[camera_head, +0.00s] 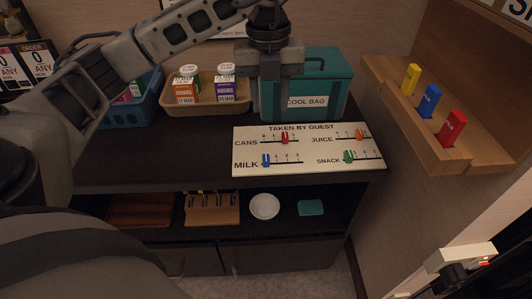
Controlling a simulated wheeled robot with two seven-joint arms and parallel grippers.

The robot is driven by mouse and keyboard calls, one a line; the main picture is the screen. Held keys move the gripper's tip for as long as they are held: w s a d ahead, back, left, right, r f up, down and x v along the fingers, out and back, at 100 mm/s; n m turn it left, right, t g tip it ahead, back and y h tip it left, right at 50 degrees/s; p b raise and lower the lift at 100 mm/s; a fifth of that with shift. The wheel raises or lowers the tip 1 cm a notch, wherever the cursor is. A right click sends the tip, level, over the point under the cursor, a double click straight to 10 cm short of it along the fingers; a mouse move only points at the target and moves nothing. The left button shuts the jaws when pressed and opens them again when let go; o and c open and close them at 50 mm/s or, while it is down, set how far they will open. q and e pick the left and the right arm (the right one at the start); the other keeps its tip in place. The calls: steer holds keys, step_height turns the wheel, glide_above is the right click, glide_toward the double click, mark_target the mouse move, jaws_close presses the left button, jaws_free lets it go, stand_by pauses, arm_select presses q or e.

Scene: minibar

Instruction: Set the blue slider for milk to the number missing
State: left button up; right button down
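A white board (310,169) headed "TAKEN BY GUEST" lies on the dark counter. Its blue milk slider (266,160) stands at the left end of its track, at or near the lowest number. The red cans slider (284,138) is past the middle of its track. The orange juice slider (360,134) is towards the right, and the green snack slider (348,156) is near the left end. My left gripper (270,118) points down in front of the cool bag, above and behind the board, apart from the sliders. Its fingers appear together and empty. My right gripper is out of view.
A teal cool bag (325,85) stands behind the board. A blue basket (135,115) is further left. Yellow, blue and red blocks stand in a wooden wall shelf (455,155). The counter left of the board is clear.

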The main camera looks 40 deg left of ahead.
arm_select(q)
steer(key=a, duration=0.1)
glide_toward(266, 157)
steer(key=f, duration=0.8)
steer(key=shift+d+f, duration=0.2)
steer(key=shift+f, duration=0.1)
jaws_close()
